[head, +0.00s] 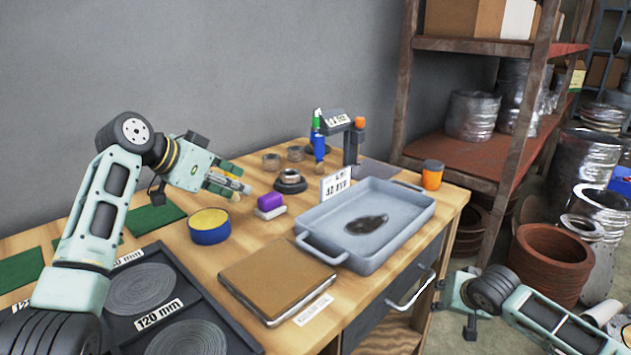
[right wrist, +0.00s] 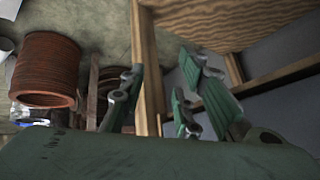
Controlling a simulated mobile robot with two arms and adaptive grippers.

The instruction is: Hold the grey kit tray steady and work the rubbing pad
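The grey kit tray (head: 303,224) stands on the bench in the head view, with a dark wet-looking patch on its floor and a handle at each end. A purple block on a pale base (head: 270,203), which looks like the rubbing pad, sits just left of the tray. My left gripper (head: 240,184) is open above the bench, left of the pad and apart from it; nothing is clearly held. My right gripper (head: 447,298) is beyond the bench's front right, below the tray and away from it. In the right wrist view its fingers (right wrist: 168,80) are spread and empty.
A brown flat box (head: 275,272) lies before the tray. A yellow-topped blue tin (head: 209,225) stands left of the pad.

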